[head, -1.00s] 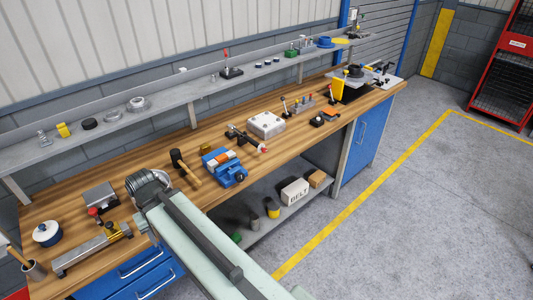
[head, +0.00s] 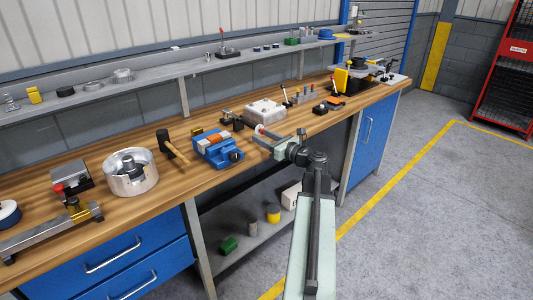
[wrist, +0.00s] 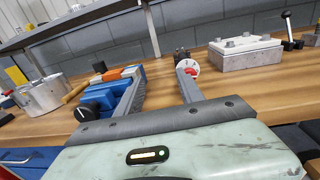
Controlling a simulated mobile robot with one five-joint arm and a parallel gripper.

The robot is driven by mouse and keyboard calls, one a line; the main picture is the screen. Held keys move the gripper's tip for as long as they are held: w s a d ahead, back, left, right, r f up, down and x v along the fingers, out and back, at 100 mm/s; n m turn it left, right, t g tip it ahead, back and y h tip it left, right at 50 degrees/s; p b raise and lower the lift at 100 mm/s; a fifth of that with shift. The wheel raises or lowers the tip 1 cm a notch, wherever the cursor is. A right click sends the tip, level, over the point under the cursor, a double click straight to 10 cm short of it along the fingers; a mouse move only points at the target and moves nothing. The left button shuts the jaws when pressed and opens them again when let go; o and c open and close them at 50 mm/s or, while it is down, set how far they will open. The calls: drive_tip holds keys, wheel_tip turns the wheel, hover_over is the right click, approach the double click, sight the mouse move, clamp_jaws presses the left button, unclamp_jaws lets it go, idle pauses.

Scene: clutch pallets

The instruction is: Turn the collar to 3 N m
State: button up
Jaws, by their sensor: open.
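A small round dial-like collar (wrist: 188,67), with a white face and a red centre, shows in the wrist view just beyond the tip of my right finger. It seems to sit on the end of a dark tool (head: 232,121) at the middle of the bench. Its markings are too small to read. My gripper (head: 261,138) is open and empty, reaching over the bench's front edge towards the collar. In the wrist view my gripper (wrist: 161,70) has bare bench between its fingers, and the right finger partly covers the collar's lower part.
A blue vise (head: 221,150) with orange on it stands left of my gripper. A lidded metal box (head: 265,112) is behind it. A shelf (head: 150,90) runs along the back.

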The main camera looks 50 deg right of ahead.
drive_tip(key=s+d+f+h, duration=0.1)
drive_tip(key=s+d+f, duration=0.1)
drive_tip(key=s+d, duration=0.2)
drive_tip(key=shift+m, duration=0.4)
drive_tip(key=w, duration=0.7)
drive_tip(key=shift+w+d+r, duration=0.1)
drive_tip(key=shift+w+d, duration=0.25)
drive_tip(key=shift+d, duration=0.05)
clamp_jaws()
drive_tip(key=shift+d, duration=0.1)
